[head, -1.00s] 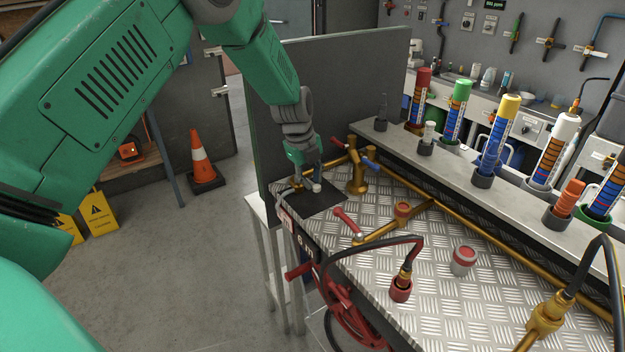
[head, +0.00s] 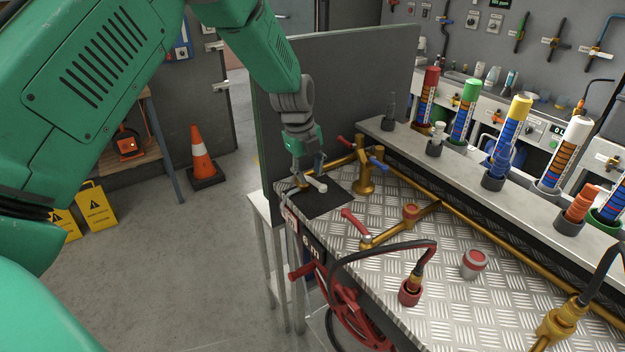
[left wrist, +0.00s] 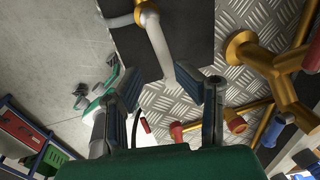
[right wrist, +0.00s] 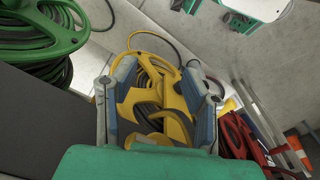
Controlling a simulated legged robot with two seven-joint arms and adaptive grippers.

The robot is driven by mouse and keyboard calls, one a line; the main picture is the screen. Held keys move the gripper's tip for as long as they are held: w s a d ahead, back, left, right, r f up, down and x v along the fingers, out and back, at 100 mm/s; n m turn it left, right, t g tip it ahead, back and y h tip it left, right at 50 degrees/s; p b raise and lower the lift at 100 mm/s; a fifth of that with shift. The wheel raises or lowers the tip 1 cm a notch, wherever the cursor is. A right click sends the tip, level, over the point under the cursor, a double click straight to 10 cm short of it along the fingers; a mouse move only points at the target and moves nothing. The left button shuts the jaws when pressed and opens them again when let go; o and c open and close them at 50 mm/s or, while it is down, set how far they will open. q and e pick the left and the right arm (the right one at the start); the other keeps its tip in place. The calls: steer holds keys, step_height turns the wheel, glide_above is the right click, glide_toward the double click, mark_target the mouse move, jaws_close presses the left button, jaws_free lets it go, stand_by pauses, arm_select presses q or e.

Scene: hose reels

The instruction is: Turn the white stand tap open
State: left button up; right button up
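The white stand tap shows its pale lever (head: 316,183) on a brass body above a black mat at the bench's far left corner. In the left wrist view the lever (left wrist: 158,45) runs from the brass body (left wrist: 148,14) at the top down towards the gap between my fingers. My left gripper (head: 309,174) is just above the tap; its fingers (left wrist: 172,84) are apart, with the lever's lower end between them in the picture. I cannot tell whether they touch it. My right gripper (right wrist: 160,85) is open, with a yellow hose reel (right wrist: 150,55) beyond it.
A brass post with blue and red levers (head: 366,177) stands close right of the tap. A red-handled brass pipe valve (head: 368,238) and a black hose (head: 385,248) lie nearer. A dark upright panel (head: 340,100) rises behind my left gripper. Bare tread plate (head: 450,297) lies at front.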

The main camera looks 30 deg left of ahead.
arm_select(q)
step_height(320, 180, up, 9)
steer(key=s, duration=0.1)
steer(key=shift+s+f, duration=0.2)
